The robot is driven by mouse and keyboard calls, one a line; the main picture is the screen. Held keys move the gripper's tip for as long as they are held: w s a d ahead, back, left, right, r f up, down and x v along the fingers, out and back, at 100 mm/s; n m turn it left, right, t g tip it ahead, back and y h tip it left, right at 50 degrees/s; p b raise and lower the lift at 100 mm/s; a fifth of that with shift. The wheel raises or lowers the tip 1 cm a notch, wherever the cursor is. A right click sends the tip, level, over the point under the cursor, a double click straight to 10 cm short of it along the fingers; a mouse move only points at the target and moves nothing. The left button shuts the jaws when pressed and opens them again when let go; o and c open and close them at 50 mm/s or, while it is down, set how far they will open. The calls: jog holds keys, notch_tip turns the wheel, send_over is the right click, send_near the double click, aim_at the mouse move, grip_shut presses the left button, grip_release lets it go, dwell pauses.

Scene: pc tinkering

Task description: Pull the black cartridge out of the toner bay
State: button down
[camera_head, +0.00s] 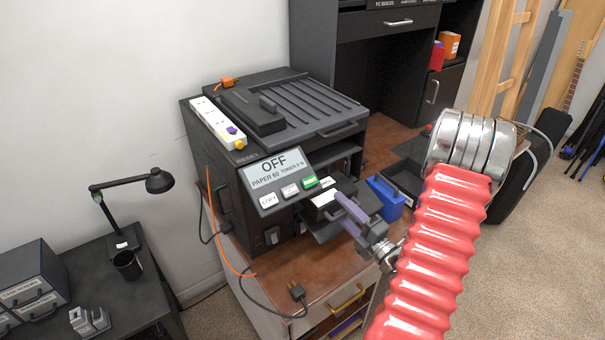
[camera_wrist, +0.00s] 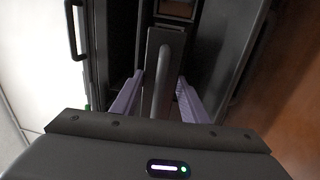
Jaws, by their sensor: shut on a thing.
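The printer (camera_head: 270,150) stands on a brown-topped cabinet, its panel (camera_head: 280,180) reading OFF, PAPER 60, TONER 0 %. My gripper (camera_head: 347,208), with purple fingers, reaches into its open front. In the wrist view my gripper (camera_wrist: 160,85) is shut on the grey upright handle of the black cartridge (camera_wrist: 154,52), one finger on each side. The cartridge sits between the dark walls of the toner bay (camera_wrist: 205,50). How far it sits inside the bay cannot be told. In the head view the panel and my gripper hide most of it.
A blue block (camera_head: 385,197) stands right of my gripper. A black block with a handle (camera_head: 250,112) and a white power strip (camera_head: 217,122) lie on the printer. A loose plug (camera_head: 297,292) lies on the cabinet top. A lamp (camera_head: 158,181) stands at left.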

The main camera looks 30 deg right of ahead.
jog(key=shift+s, duration=1.45)
jog(key=shift+g, duration=0.5)
